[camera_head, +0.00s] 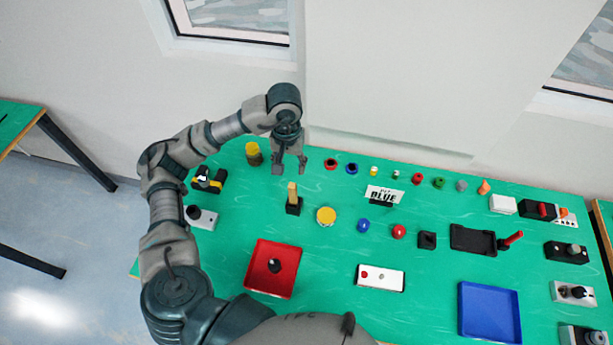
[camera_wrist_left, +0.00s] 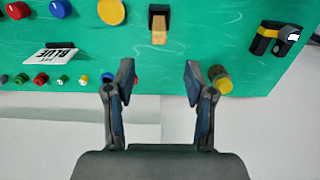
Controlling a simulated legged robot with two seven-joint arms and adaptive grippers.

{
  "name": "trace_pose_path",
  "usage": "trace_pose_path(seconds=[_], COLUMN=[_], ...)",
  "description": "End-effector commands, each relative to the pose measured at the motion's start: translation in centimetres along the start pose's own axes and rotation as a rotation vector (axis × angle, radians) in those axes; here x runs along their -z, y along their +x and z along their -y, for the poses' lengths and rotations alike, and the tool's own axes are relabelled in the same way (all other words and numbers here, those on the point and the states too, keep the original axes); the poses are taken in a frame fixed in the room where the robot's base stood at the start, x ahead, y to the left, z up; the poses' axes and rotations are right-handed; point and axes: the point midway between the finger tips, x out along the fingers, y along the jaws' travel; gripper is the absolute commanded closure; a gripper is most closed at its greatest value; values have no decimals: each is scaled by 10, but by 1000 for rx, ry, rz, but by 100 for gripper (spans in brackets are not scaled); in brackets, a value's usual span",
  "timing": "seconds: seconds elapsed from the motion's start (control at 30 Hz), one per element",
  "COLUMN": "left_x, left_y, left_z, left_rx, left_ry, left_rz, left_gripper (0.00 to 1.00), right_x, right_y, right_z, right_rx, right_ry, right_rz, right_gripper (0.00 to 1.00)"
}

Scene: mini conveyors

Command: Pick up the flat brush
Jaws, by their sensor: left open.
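A flat piece with a tan, wooden-looking upper part, which looks like the flat brush (camera_head: 292,190), stands upright in a small black holder (camera_head: 294,207) on the green table. The holder hides its lower end. In the left wrist view the brush (camera_wrist_left: 159,33) shows at the top centre, in line with the gap between the fingers. My left gripper (camera_head: 289,168) is open and empty, with its fingers pointing down, beyond the brush towards the wall. In the left wrist view the open fingers (camera_wrist_left: 158,76) are apart from the brush. My right gripper is not in view.
A yellow cylinder (camera_head: 254,153) stands left of the gripper, and a yellow disc (camera_head: 326,216) lies right of the holder. A red tray (camera_head: 254,282) is in front. Several small coloured knobs line the back edge. A "BLUE" sign (camera_head: 384,194) stands right.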

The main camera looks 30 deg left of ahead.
Motion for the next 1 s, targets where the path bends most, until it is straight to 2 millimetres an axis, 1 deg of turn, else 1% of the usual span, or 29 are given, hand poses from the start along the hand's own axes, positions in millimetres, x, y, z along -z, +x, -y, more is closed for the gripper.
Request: trace_pose_path(seconds=[0.03, 0.17, 0.27, 0.4, 0.5, 0.6, 0.83, 1.0], left_x=[0, 0, 0, 2, 2, 3, 2, 2], left_y=[1, 16, 38, 72, 95, 110, 129, 155], left_z=[1, 1, 1, 0, -1, -2, -3, -6], left_rx=[0, 2, 2, 2, 3, 3, 2, 2], left_ry=[-1, -1, -2, -2, -2, -1, -1, -1], left_rz=[1, 5, 7, 9, 9, 7, 5, 8], left_gripper=[46, 46, 46, 46, 46, 46, 46, 46], right_x=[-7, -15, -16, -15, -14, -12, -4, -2], right_y=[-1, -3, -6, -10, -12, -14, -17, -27], right_z=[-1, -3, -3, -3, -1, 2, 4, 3], right_rx=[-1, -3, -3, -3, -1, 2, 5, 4], right_ry=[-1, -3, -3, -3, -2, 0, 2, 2], right_rz=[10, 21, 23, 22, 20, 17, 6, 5], right_gripper=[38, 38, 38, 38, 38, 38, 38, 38])
